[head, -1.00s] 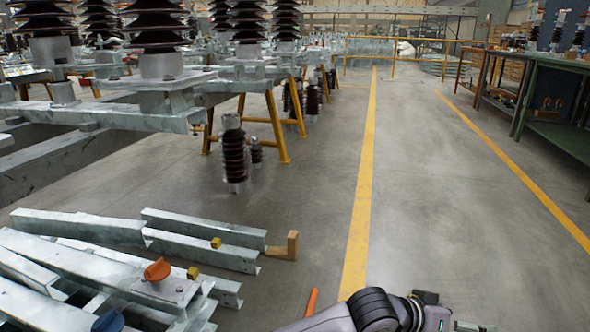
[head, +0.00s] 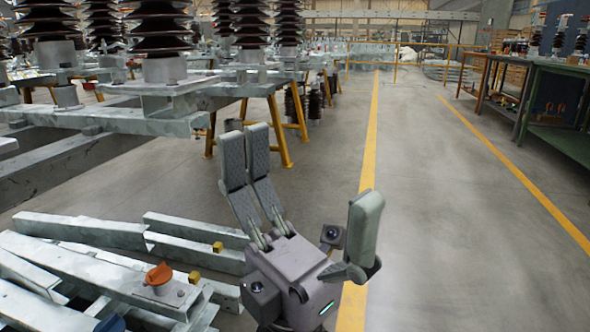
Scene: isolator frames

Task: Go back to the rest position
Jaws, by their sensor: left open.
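My left gripper (head: 305,190) stands raised in the lower middle of the head view, fingers pointing up. Two grey padded fingers are on its left and one on its right, spread wide apart with nothing between them. It is open and empty, above the floor and to the right of the metal beams. It covers part of the floor and part of the yellow line. My right gripper does not show.
Galvanised steel beams (head: 85,262) with an orange cap (head: 159,274) lie at lower left. Insulators on steel frames (head: 150,118) with yellow legs (head: 280,135) stand behind. The aisle floor (head: 450,210) is clear right of the yellow line (head: 371,130).

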